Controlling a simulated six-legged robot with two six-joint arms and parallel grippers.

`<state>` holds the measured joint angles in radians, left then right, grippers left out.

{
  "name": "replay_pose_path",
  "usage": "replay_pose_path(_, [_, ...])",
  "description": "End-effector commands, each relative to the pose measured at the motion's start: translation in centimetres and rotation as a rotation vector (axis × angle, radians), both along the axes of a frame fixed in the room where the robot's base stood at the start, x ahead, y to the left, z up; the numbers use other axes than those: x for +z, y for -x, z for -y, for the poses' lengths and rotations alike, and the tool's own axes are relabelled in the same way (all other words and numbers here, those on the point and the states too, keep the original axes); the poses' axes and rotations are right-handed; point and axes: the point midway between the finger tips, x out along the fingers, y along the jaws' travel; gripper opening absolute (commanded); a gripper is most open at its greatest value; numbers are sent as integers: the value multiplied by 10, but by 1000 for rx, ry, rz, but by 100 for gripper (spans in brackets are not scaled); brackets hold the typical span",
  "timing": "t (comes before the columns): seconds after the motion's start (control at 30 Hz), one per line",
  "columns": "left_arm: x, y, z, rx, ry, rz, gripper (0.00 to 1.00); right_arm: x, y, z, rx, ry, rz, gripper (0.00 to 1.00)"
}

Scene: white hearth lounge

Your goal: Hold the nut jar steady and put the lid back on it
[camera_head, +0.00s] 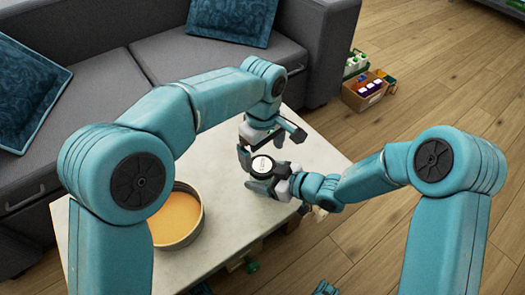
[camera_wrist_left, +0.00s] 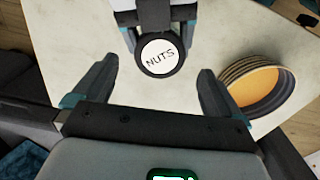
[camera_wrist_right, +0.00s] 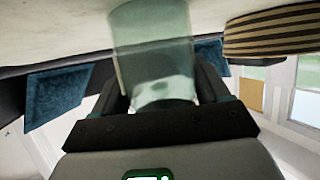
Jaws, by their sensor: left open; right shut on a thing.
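The nut jar (camera_wrist_right: 155,60) is a clear glass cylinder in the right wrist view, between the fingers of my right gripper (camera_wrist_right: 160,88), which is shut on it. The round lid (camera_head: 262,165), with a white face and dark rim, shows from above at the jar's top. In the left wrist view the lid (camera_wrist_left: 159,57) reads NUTS. I cannot tell whether it is fully seated; its meeting with the jar is hidden. My left gripper (camera_head: 272,138) is open and empty, close to the lid in the head view. Its fingers are apart in the left wrist view (camera_wrist_left: 150,80).
A round bowl (camera_head: 176,243) with an orange inside stands on the pale table (camera_head: 110,265) at the left. A grey sofa (camera_head: 120,70) with blue cushions is behind. A cardboard box (camera_head: 366,92) is on the wooden floor at the right.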

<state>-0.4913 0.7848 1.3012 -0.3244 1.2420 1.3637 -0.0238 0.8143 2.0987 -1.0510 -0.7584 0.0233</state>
Motion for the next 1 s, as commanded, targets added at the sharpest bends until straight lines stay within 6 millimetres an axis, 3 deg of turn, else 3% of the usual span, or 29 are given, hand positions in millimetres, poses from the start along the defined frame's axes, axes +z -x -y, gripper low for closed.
replay_pose_path(0.33, [8, -1, 0, 0, 2, 3, 100, 1, 0, 0, 0, 0, 1, 0])
replay_pose_path(0.8, [100, 0, 1, -1, 2, 3, 100, 0, 0, 0, 0, 0, 1, 0])
replay_pose_path(1.0, [118, 0, 0, 0, 1, 1, 100, 1, 0, 0, 0, 0, 1, 0])
